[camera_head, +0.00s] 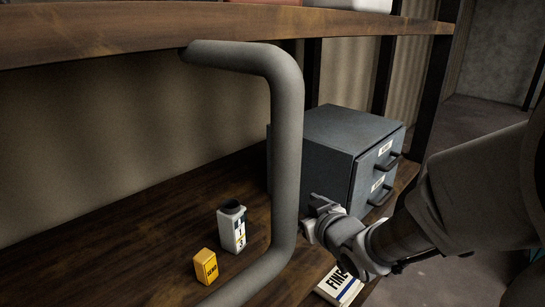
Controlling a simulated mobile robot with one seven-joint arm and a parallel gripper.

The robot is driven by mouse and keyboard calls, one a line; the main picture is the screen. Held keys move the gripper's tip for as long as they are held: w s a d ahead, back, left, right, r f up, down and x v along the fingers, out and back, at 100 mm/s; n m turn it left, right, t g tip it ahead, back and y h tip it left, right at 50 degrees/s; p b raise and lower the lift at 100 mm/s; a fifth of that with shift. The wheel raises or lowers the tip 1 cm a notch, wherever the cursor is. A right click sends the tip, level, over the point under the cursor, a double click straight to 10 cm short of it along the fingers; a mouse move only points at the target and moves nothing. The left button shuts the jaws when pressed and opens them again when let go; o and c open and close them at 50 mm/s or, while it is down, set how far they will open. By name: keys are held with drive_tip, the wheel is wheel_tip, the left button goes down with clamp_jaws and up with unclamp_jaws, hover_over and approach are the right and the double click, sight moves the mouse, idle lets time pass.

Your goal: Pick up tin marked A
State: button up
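No letter A is readable on anything in view. A small white container (231,232) with a dark top stands upright on the lower wooden shelf, left of the bent tube. Its side has dark blocks with marks too small to read surely. My arm comes in from the right, and my gripper (318,204) is in front of the grey drawer cabinet, right of the bent tube and apart from the white container. Its fingers are small and partly turned away, so I cannot tell whether they are open.
A thick grey bent tube (287,150) stands between my gripper and the white container. A yellow box (205,267) is near that container. A grey two-drawer cabinet (331,157) stands behind. A white packet marked FINE (331,287) lies below my gripper. An upper shelf (140,35) crosses overhead.

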sight(226, 200)
drive_tip(key=s+a+f+n+y+b, duration=0.2)
drive_tip(key=a+f+y+b, duration=0.2)
drive_tip(key=a+f+y, duration=0.35)
drive_tip(key=shift+h, duration=0.45)
drive_tip(key=x, duration=0.6)
drive_tip(key=b+x, duration=0.1)
drive_tip(key=x, duration=0.4)
drive_tip(key=r+x, duration=0.1)
drive_tip(key=x, duration=0.5)
drive_tip(key=shift+w+a+b, duration=0.15)
drive_tip(key=shift+a+b, duration=0.15)
drive_tip(key=shift+b, duration=0.05)
clamp_jaws()
